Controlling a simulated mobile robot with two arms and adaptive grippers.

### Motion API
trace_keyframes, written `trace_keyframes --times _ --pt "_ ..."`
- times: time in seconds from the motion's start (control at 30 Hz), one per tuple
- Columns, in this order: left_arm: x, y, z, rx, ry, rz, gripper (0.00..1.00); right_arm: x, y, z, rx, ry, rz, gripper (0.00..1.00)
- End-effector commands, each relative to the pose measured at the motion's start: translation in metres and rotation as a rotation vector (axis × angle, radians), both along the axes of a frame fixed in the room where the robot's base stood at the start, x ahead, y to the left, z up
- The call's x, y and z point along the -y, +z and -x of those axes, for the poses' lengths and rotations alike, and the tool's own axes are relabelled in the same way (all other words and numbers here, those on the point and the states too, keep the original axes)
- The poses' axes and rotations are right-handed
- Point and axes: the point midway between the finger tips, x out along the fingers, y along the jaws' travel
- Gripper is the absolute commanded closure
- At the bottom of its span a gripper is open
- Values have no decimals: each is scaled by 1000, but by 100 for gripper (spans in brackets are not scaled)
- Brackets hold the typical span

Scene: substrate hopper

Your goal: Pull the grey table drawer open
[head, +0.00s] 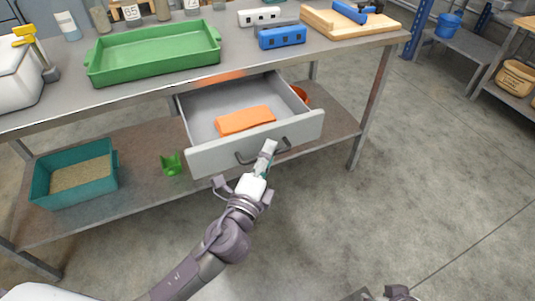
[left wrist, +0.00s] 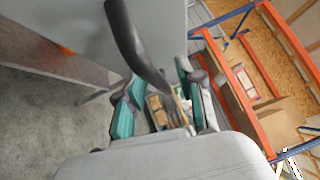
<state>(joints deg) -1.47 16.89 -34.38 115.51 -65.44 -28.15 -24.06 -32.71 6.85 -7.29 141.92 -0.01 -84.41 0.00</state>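The grey drawer (head: 205,160) under the workbench is pulled well out, and its inside shows. An orange block-shaped item (head: 245,120) lies in it. The dark bar handle (head: 246,160) is on the drawer front. My left gripper (head: 267,150) is at the handle's right part, its fingers closed in on the bar. In the left wrist view the dark handle (left wrist: 138,45) runs down between the green-padded fingers (left wrist: 160,92). Contact on both pads is hard to see. Parts of my right gripper (head: 385,294) show at the bottom edge; its fingers cannot be made out.
The bench top holds a green tray (head: 155,55), a blue block (head: 282,37) and a wooden board (head: 350,24). The lower shelf carries a teal bin (head: 72,182) and a small green item (head: 172,164). The floor (head: 430,190) on the right is clear.

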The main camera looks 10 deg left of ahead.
Motion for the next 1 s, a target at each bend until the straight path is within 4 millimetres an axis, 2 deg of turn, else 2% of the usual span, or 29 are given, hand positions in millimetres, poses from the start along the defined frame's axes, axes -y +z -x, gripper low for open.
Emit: trace_keyframes --times 0.27,0.37,0.7,0.9,1.0 --pt "-1 -1 7 -1 -1 0 63 -1 0 -1 1 1 -2 60" --pt "-4 -4 20 -3 -1 1 63 -1 0 0 1 1 -2 60" --pt "-17 -13 86 -5 0 -2 63 0 0 0 0 0 -1 60" --pt "-22 -15 111 -3 -1 -1 63 0 0 0 0 0 -1 60" --pt "-23 -15 115 -1 0 0 63 0 0 0 0 0 -1 60"
